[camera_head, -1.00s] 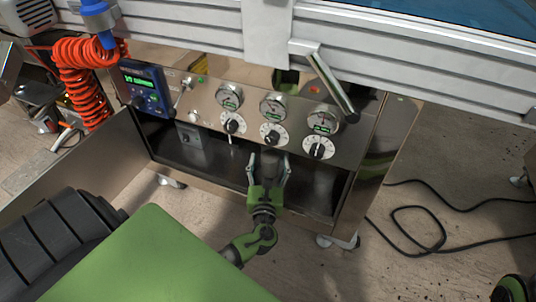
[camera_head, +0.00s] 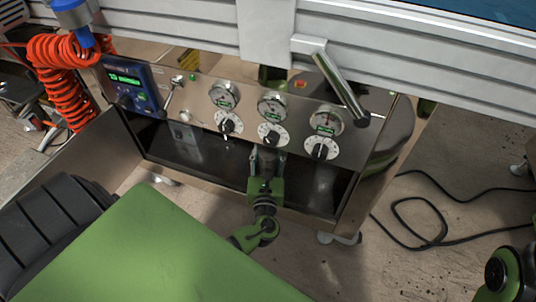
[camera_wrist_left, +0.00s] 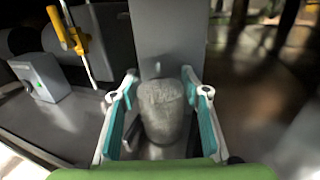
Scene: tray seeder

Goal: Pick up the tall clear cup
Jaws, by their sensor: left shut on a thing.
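The tall clear cup (camera_wrist_left: 162,112) stands upright between my left fingers in the left wrist view, looking greyish and see-through. My left gripper (camera_wrist_left: 160,92) is shut on it, with one teal-padded finger on each side. In the head view my left gripper (camera_head: 267,160) reaches into the dark open compartment under the dials. The cup cannot be made out clearly there. My right gripper is out of view.
A steel panel with gauges and dials (camera_head: 270,133) hangs just above my gripper. The compartment's floor (camera_head: 318,190) is free to the right. A grey box (camera_wrist_left: 40,78) and a yellow-handled lever (camera_wrist_left: 68,36) are at left in the wrist view.

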